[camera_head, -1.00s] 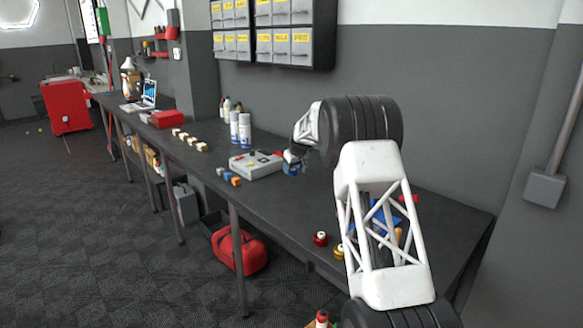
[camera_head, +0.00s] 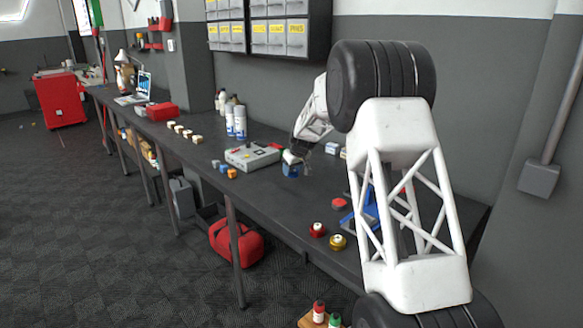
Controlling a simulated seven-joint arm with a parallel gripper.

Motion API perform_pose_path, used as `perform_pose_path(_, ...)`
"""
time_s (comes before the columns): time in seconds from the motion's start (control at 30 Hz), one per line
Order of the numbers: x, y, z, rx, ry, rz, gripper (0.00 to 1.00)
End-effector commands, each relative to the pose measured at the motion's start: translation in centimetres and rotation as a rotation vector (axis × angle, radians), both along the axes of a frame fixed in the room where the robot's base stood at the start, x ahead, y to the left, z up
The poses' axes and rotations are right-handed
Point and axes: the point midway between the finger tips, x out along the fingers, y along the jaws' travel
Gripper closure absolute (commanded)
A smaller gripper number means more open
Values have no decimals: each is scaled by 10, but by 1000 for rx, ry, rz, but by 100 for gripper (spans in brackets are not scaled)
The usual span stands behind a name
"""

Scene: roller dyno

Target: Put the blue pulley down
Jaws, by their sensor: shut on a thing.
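The blue pulley (camera_head: 290,171) is a small blue piece at the end of my arm, at or just above the dark workbench (camera_head: 262,192). My gripper (camera_head: 293,160) is shut on it from above, to the right of the grey control box. The white and black arm links stand in the right half of the view. The fingers are small, and I cannot tell whether the pulley touches the bench.
A grey control box (camera_head: 252,155) is close left of the gripper. Red (camera_head: 317,230) and gold (camera_head: 338,242) pulleys sit near the front edge. A blue tray (camera_head: 372,212) is partly hidden behind my arm. Spray cans (camera_head: 240,122) stand at the back.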

Motion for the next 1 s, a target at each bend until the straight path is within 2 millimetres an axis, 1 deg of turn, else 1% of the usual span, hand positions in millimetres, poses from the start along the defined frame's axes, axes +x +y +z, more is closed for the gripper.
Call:
perform_pose_path(0.1, -6, -1, 1, 0, 0, 0, 79)
perform_pose_path(0.3, -9, -2, 1, 0, 0, 0, 79)
perform_pose_path(0.87, -9, -2, 1, 1, -1, 0, 79)
perform_pose_path(1.0, -9, -5, 2, 0, -1, -4, 79)
